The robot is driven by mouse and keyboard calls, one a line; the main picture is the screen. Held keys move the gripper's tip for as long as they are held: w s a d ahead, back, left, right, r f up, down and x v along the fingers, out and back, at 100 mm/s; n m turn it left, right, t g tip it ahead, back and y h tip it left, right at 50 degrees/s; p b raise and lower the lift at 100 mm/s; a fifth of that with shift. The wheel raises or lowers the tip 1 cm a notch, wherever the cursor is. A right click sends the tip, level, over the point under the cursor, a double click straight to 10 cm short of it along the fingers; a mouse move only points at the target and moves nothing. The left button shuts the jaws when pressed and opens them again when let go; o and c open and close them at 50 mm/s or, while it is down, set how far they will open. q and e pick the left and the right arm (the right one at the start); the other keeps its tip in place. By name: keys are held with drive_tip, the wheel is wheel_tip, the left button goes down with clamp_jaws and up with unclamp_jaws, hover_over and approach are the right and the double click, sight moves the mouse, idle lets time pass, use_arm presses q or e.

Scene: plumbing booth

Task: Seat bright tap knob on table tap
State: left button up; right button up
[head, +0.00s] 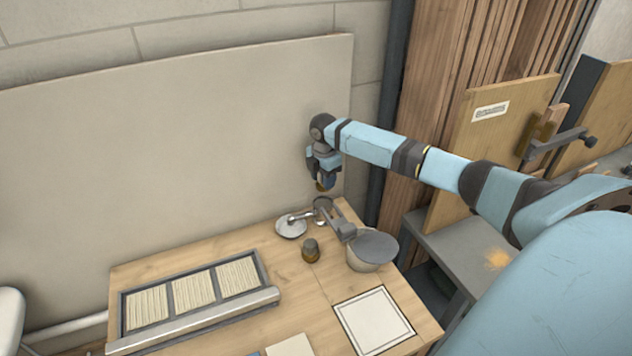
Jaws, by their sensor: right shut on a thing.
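My right gripper (323,180) is at the back right of the table, pointing down in front of the pale board. It is shut on a small brass-coloured piece, the bright tap knob (324,186), mostly hidden by the fingers. The knob is held above the tabletop, apart from the things below. A metal tap (300,217) with a pale round dish (291,228) beside it stands below the gripper; its top is too small to make out. A second small knob-like piece (311,250), dark above and brass below, stands on the table in front. My left gripper is out of view.
A round pot with a grey top (372,247) and a grey bracket (338,222) stand right of the tap. A slatted tray (262,266) lies front left, a framed white square (375,320) front right. The pale board (180,170) closes the back.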

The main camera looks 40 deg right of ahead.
drive_tip(key=shift+f+b, duration=1.85)
drive_tip(key=shift+b, duration=0.1)
drive_tip(key=shift+f, duration=1)
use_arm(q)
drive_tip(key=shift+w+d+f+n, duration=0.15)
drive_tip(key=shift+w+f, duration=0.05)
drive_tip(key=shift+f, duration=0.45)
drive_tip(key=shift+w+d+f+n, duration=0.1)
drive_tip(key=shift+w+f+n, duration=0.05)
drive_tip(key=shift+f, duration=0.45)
use_arm(e)
drive_tip(key=shift+f, duration=0.4)
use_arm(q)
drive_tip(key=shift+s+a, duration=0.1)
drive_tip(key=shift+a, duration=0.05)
